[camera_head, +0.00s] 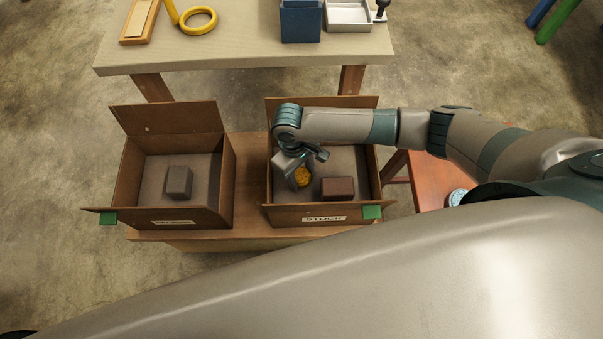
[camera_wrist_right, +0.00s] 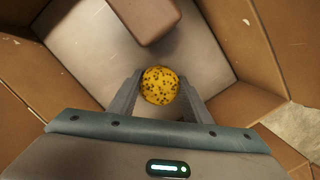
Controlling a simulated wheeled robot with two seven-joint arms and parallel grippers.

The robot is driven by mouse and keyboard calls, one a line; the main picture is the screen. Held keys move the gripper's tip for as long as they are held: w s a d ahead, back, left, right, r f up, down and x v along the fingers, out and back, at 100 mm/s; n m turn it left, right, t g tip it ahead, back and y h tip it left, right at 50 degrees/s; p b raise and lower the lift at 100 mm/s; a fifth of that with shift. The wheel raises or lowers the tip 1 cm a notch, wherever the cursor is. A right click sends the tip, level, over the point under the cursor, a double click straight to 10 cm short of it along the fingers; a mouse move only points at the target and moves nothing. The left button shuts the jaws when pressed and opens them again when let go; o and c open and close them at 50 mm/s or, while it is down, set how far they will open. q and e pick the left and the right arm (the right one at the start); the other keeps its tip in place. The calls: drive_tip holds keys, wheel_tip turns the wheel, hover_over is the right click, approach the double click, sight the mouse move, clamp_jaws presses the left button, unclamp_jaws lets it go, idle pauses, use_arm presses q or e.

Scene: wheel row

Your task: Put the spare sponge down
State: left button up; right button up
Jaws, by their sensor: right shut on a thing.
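My right gripper (camera_head: 298,170) reaches down into the right cardboard box (camera_head: 285,215), whose front label reads STOCK. It is shut on a round yellow sponge (camera_head: 302,178) with dark specks. In the right wrist view the sponge (camera_wrist_right: 160,86) sits between the two fingertips. A brown block (camera_head: 338,189) lies on the box floor to the right of the sponge; it also shows in the wrist view (camera_wrist_right: 145,15). Whether the sponge touches the box floor I cannot tell. My left gripper is not in view.
A second open box (camera_head: 130,185) stands to the left with a grey block (camera_head: 178,183) inside; its label is too small to read. Both boxes have raised walls and flaps. Behind, a table (camera_head: 230,52) holds a blue bin (camera_head: 301,22), a yellow ring (camera_head: 199,19) and a metal tray (camera_head: 349,15).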

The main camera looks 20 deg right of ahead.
sight(297, 172)
drive_tip(key=o, duration=1)
drive_tip(key=shift+c, duration=0.2)
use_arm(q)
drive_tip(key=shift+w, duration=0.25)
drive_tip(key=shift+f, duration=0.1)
use_arm(e)
drive_tip(key=shift+r, duration=0.15)
drive_tip(key=shift+w+r, duration=0.15)
drive_tip(key=shift+r, duration=0.5)
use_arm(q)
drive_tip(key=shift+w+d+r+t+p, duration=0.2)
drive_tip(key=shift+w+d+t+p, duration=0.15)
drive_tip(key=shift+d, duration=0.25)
use_arm(e)
wheel_tip(297, 172, up, 10)
drive_tip(key=w, duration=0.1)
drive_tip(key=shift+w+a+r, duration=0.15)
drive_tip(key=shift+a+r, duration=0.1)
drive_tip(key=shift+a, duration=0.2)
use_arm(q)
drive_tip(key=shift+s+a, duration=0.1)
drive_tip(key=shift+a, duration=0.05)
